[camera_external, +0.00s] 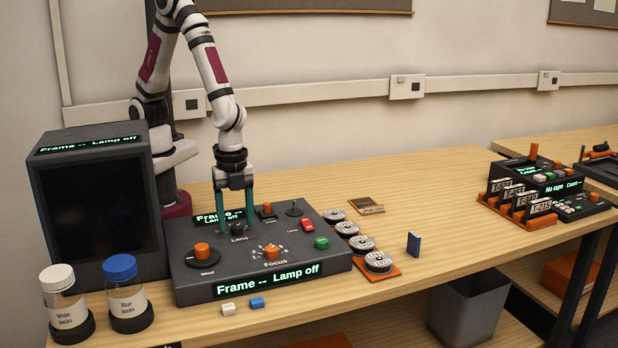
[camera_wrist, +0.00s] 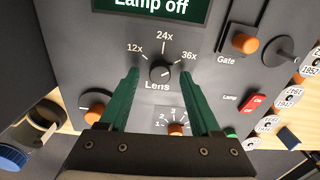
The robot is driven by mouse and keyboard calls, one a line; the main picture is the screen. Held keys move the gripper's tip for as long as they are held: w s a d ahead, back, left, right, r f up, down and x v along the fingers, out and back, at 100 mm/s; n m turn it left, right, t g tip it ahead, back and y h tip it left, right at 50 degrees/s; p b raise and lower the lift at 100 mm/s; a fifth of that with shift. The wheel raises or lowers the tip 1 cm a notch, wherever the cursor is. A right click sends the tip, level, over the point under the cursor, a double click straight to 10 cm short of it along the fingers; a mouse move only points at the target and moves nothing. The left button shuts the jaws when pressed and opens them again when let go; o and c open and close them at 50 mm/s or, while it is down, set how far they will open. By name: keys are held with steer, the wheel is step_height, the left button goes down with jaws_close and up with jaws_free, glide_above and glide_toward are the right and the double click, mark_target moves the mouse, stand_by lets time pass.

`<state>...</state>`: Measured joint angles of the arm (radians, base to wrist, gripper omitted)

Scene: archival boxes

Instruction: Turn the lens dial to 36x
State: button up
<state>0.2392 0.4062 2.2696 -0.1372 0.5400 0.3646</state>
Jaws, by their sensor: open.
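The lens dial (camera_wrist: 161,74) is a small dark round knob on the grey console, with 12x at its left, 24x above and 36x at its upper right. A small pale mark shows on the knob, but its exact heading is too small to read surely. In the external view the lens dial (camera_external: 237,228) sits near the back of the console. My gripper (camera_external: 236,222) is open over the dial, pointing down. In the wrist view my gripper (camera_wrist: 160,73) has one green fingertip on each side of the dial, with gaps visible; contact cannot be told.
The console (camera_external: 190,285) also carries an orange Wind knob (camera_external: 202,250), an orange Focus knob (camera_external: 272,252), a Gate slider (camera_external: 267,211), a red lamp switch (camera_external: 308,225) and a green button (camera_external: 321,242). Its display (camera_external: 268,281) reads "Frame -- Lamp off". A monitor (camera_external: 98,210) stands left.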

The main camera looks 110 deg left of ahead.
mark_target(236, 225)
step_height(236, 225, up, 15)
